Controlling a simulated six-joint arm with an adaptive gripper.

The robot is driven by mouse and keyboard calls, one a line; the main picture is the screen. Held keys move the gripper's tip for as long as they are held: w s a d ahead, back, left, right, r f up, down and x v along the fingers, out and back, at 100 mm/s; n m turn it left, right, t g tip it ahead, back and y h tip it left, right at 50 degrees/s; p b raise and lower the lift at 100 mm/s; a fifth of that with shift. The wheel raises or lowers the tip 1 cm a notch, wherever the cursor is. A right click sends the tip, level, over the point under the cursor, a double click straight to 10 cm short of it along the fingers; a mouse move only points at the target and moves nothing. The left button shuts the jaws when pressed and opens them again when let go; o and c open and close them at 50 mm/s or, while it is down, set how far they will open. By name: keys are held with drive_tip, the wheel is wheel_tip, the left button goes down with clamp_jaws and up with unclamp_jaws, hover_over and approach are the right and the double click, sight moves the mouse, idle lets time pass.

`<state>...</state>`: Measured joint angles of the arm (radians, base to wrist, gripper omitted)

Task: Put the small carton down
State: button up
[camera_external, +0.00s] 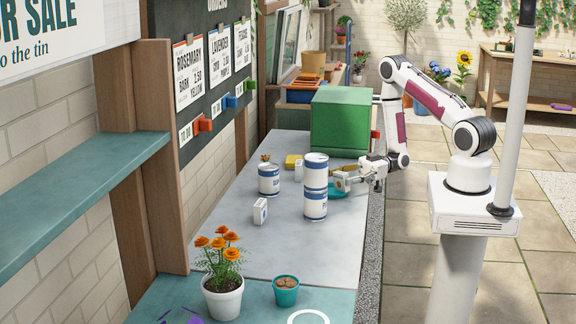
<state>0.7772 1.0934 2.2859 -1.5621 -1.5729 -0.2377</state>
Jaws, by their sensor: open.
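A small white carton with blue marks (260,211) stands upright on the grey bench top (285,245), left of the stacked cans. A second small white item (298,171) stands farther back, beside the single can; I cannot tell whether it is also a carton. My gripper (340,180) is open above the bench, just right of the two stacked cans and well apart from the front carton. A tan thing shows at the fingers, too small to make out. A teal dish (337,193) lies below, partly hidden by the gripper.
Two white-and-blue cans, upper (315,170) and lower (315,205), form a stack. Another can (269,180) stands left. A green box (340,122) and yellow block (293,161) are behind. A flower pot (223,300) and teal pot (286,292) stand in front.

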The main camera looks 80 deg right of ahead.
drive_tip(key=shift+r, duration=0.15)
drive_tip(key=shift+r, duration=0.4)
drive_tip(key=shift+v, duration=6)
drive_tip(key=shift+w, duration=0.15)
